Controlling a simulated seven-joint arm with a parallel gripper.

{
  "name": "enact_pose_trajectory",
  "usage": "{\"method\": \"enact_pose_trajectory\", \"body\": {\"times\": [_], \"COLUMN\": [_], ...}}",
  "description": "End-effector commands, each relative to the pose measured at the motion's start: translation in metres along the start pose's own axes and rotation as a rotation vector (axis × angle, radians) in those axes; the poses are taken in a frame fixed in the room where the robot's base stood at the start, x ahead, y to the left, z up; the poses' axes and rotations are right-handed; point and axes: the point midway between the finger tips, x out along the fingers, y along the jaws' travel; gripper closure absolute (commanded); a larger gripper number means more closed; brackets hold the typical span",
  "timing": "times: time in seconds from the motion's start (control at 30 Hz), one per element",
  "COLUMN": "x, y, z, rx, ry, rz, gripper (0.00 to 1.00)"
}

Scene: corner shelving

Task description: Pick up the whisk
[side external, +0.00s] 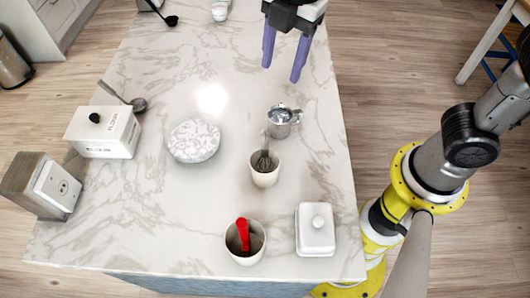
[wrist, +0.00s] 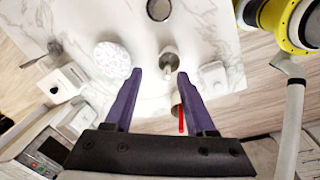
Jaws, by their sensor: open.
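The whisk (side external: 264,160) stands with its dark wire end up in a small cream cup (side external: 264,178) on the marble counter. In the wrist view, the cup with the whisk (wrist: 169,62) appears between and just beyond my fingertips. My gripper (side external: 281,72) is open and empty, with purple fingers pointing down, high above the far part of the counter. In the wrist view, the two fingers of my gripper (wrist: 160,74) are spread wide. They are clear of the cup and whisk.
A metal pitcher (side external: 280,120) stands close behind the cup. A cup with a red utensil (side external: 243,236) and a white lidded dish (side external: 315,229) are at the front. A patterned round dish (side external: 193,140) and a white box (side external: 103,132) are left. The counter's middle (side external: 215,75) is clear.

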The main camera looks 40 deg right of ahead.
Motion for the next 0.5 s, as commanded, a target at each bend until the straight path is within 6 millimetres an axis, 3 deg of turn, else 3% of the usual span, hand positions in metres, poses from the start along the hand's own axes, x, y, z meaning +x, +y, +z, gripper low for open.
{"method": "enact_pose_trajectory", "body": {"times": [0.03, 0.1, 0.2, 0.37, 0.5], "x": [0.015, 0.030, 0.045, 0.056, 0.081], "y": [0.003, 0.003, -0.004, -0.009, -0.012], "z": [-0.020, -0.038, -0.054, -0.059, -0.057], "rx": [-0.051, -0.098, -0.142, -0.159, -0.157], "ry": [-0.006, -0.013, -0.025, -0.026, -0.027], "rz": [-0.036, -0.071, -0.110, -0.115, -0.118], "gripper": [0.44, 0.44, 0.44, 0.44, 0.44]}}
